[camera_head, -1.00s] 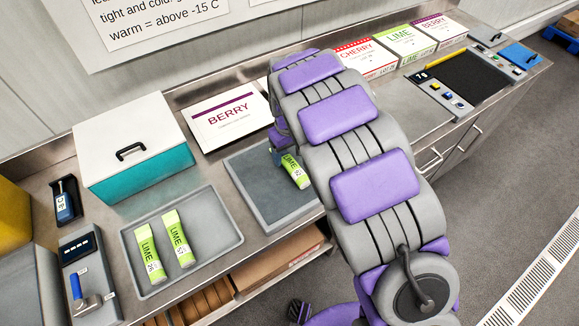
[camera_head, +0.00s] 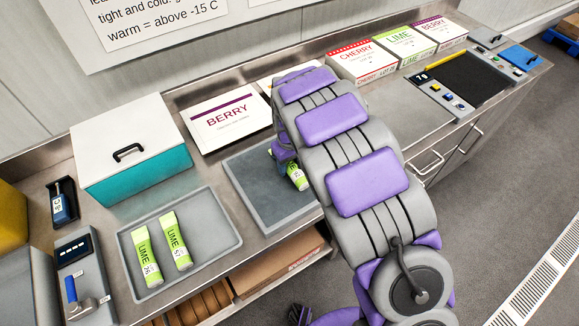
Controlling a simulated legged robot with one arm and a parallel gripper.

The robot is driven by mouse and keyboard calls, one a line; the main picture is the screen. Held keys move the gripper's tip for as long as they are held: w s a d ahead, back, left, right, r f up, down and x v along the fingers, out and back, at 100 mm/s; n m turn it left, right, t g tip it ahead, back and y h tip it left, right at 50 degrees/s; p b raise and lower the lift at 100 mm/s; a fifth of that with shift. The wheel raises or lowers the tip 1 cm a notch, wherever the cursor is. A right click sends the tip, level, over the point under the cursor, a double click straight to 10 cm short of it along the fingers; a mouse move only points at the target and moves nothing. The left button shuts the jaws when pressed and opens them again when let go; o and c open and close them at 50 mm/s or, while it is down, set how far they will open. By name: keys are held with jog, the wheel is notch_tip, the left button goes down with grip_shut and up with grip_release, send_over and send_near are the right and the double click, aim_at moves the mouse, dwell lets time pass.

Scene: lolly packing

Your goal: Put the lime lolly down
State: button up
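A lime lolly (camera_head: 298,178) in a green and white wrapper shows beside my arm, over the right part of the grey mat (camera_head: 250,180). My gripper (camera_head: 287,160) is at its upper end and mostly hidden behind my arm; it appears shut on this lolly. The fingertips are not clearly seen, and I cannot tell whether the lolly touches the mat. A first lime lolly (camera_head: 147,257) and a second lime lolly (camera_head: 176,241) lie side by side on the grey tray (camera_head: 215,222) to the left.
A teal cool box with white lid (camera_head: 135,165) and a white BERRY box (camera_head: 226,120) stand behind the tray and mat. CHERRY (camera_head: 362,62), LIME (camera_head: 405,45) and BERRY (camera_head: 440,30) boxes stand at the back right. The left part of the mat is clear.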

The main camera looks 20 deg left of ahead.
jog(key=shift+d, duration=0.1)
jog(key=shift+c, duration=1.4)
jog(key=c, duration=0.5)
jog(key=shift+r, duration=0.15)
